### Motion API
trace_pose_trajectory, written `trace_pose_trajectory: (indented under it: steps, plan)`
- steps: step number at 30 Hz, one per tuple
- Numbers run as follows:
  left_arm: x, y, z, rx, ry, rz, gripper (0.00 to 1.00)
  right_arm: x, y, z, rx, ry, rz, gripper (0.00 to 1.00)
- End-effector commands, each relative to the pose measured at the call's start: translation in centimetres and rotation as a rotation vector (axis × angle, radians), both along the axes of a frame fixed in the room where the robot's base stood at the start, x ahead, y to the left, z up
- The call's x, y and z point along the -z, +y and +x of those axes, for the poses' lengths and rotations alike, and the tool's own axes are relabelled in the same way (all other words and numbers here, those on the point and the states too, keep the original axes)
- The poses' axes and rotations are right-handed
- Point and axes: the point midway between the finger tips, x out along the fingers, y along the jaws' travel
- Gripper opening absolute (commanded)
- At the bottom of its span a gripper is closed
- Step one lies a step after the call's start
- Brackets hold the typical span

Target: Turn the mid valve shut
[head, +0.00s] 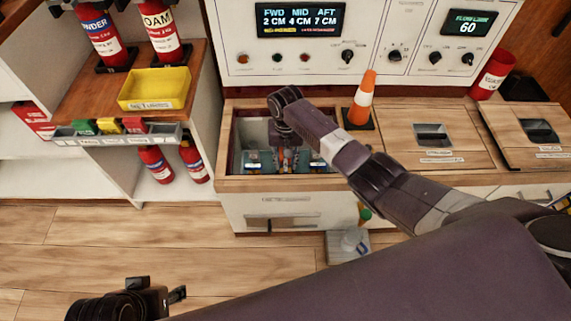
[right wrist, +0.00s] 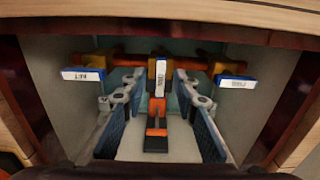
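My right gripper (head: 287,158) points down into the open compartment (head: 238,140) in the counter. In the right wrist view its two fingers (right wrist: 158,125) are apart, one on each side of the mid valve (right wrist: 161,78). That valve has a yellow body and a white label standing lengthwise. An orange-and-black bar (right wrist: 156,128) lies between the fingers. A gap shows on both sides, so no grip is visible. Side valves with blue handles and crosswise labels sit at left (right wrist: 83,75) and right (right wrist: 235,82). My left gripper (head: 178,294) is at the lower left, only partly visible.
An orange cone (head: 361,102) stands on the counter right of the compartment. The display (head: 301,20) reads FWD 2 cm, MID 4 cm, AFT 7 cm. Closed hatches (head: 433,136) lie further right. A yellow tray (head: 155,88) and fire extinguishers (head: 102,35) are at left.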

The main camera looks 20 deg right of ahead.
Motion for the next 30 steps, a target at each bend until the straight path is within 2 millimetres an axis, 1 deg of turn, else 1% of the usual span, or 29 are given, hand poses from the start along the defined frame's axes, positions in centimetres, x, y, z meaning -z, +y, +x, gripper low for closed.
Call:
trace_pose_trajectory:
  steps: [2,10,15,17,18,26,30]
  plan:
    - [0.18,-0.01,0.03,0.000,-0.001,0.000,0.40,0.32,0.04,0.05,-0.001,-0.001,0.001,0.28]
    - [0.14,-0.01,0.03,0.000,-0.001,0.000,0.40,0.32,0.05,0.04,-0.001,-0.001,0.001,0.26]
    - [0.14,-0.01,0.03,0.000,-0.001,0.000,0.40,0.32,0.06,0.04,-0.001,-0.001,0.001,0.08]
    - [0.14,-0.01,0.03,0.000,-0.001,0.000,0.40,0.32,0.06,0.04,-0.001,-0.001,0.001,0.01]
    - [0.14,-0.01,0.03,0.000,-0.001,0.000,0.40,0.32,0.06,0.04,-0.001,-0.001,0.001,0.00]
    - [0.04,-0.02,0.04,0.000,-0.001,0.000,0.40,0.29,0.06,0.02,-0.008,-0.001,0.001,0.00]
    - [-0.30,-0.02,0.04,0.000,-0.001,0.000,0.40,0.21,0.06,0.01,-0.039,0.000,0.001,0.00]
